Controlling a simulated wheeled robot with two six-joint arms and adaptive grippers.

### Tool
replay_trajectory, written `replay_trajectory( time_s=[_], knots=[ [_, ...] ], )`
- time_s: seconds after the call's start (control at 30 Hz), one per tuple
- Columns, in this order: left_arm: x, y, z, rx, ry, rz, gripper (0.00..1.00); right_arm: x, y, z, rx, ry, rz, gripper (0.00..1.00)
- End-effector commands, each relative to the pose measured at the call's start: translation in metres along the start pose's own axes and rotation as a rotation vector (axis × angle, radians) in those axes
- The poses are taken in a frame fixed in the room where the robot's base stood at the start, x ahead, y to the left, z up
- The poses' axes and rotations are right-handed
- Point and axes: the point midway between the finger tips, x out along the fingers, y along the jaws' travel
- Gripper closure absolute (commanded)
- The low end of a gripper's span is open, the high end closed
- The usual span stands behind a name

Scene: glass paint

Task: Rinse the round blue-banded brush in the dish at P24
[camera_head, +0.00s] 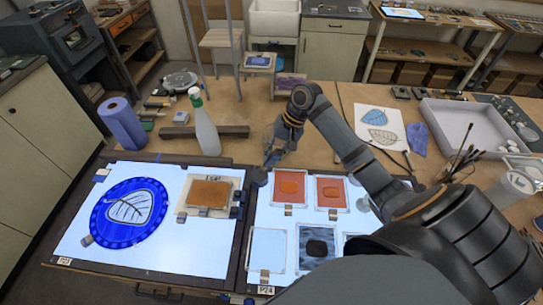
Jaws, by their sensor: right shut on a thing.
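My right gripper (272,153) is at the back left corner of the P24 light panel (265,222), pointing down. It is shut on a slim thing that looks like a brush; it is mostly hidden by the fingers, and no blue band can be made out. A small dark grey round dish (259,177) sits at that corner, just left of and below the fingertips. Whether the brush tip touches it is too small to tell. The P24 label (266,290) is on the panel's front edge. My left gripper is not in view.
Orange glass panes (290,186) and a pale pane (268,248) lie on P24. Left panel P23 (185,256) holds a blue leaf disc (130,213). Several brushes (461,150) stand at right.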

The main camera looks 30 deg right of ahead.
Motion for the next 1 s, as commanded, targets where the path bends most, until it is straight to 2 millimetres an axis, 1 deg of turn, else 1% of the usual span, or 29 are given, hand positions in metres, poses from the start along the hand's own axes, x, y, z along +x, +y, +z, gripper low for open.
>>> replay_trajectory(
  time_s=[0.17,0.4,0.53,1.0],
  knots=[
    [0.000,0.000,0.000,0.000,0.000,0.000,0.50,-0.005,-0.002,0.001,-0.001,0.001,0.000,1.00],
    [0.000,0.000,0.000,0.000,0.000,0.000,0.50,-0.029,-0.013,0.004,-0.002,0.003,0.000,1.00],
    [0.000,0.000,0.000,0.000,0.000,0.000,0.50,-0.040,-0.017,0.006,-0.001,0.002,0.001,1.00],
    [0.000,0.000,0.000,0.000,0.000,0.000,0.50,-0.041,-0.017,0.007,-0.002,0.002,0.000,1.00]
  ],
)
